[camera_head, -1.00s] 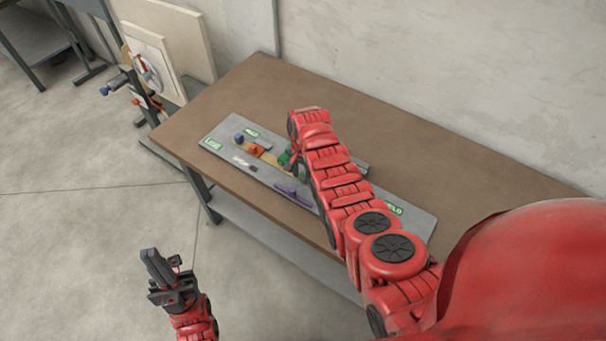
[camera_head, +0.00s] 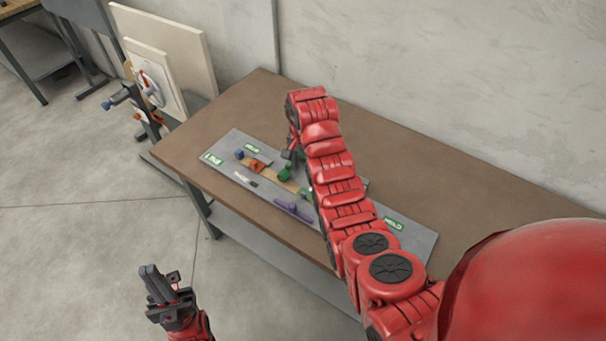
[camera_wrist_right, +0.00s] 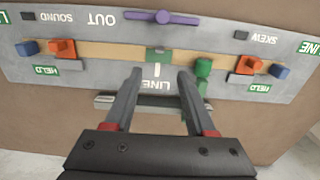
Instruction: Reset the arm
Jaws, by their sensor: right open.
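A grey board (camera_head: 345,220) lies on the brown table, with LINE and HELD labels and a tan strip. Along it are a blue block (camera_head: 239,154), an orange block (camera_head: 257,165), a green piece (camera_head: 285,173) and a purple bar (camera_head: 293,210). My right gripper (camera_head: 293,154) is above the board, partly hidden by its wrist. In the right wrist view its two fingers (camera_wrist_right: 160,76) are apart and empty, below a green piece on the strip; another green block (camera_wrist_right: 203,70) stands right of them. My left gripper (camera_head: 163,284) hangs over the floor, left of the table.
The brown table (camera_head: 420,160) has free room behind and right of the board. A stand with a white panel and wheel (camera_head: 150,85) is beyond its left end. The wall (camera_head: 430,70) is close behind.

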